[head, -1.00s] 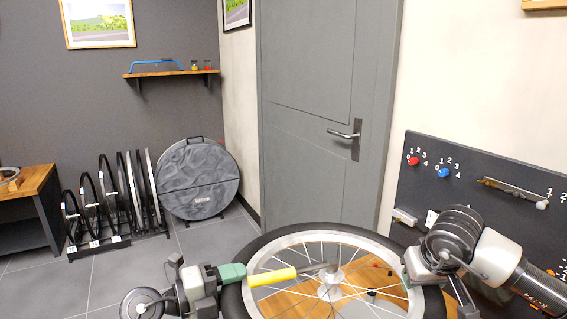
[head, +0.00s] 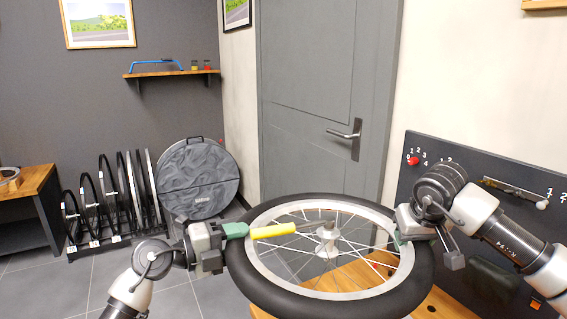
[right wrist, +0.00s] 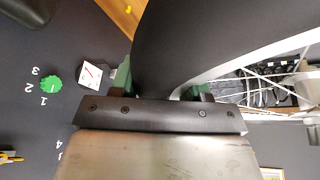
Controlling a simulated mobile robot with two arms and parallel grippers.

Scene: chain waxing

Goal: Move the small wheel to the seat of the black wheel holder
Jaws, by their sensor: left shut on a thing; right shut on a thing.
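A wheel (head: 300,290) with a black tyre, silver rim and spokes lies nearly flat in front of me in the head view; I take it for the small wheel. My right gripper (head: 402,232) is shut on its right side, and the right wrist view shows the tyre (right wrist: 190,40) between the green finger pads. My left gripper (head: 228,231) is at the wheel's left side, shut on a yellow-handled tool (head: 272,231) whose grey shaft reaches over the wheel towards the hub. A black floor rack (head: 112,240) with several wheels stands at the far left; it may be the black wheel holder.
A wooden workbench (head: 440,304) lies under the wheel. A dark tool board (head: 475,215) with red and other knobs stands close on the right. A grey wheel bag (head: 199,180) leans by the wall, and a wooden-topped cabinet (head: 30,185) is far left. The grey floor (head: 105,270) shows free room.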

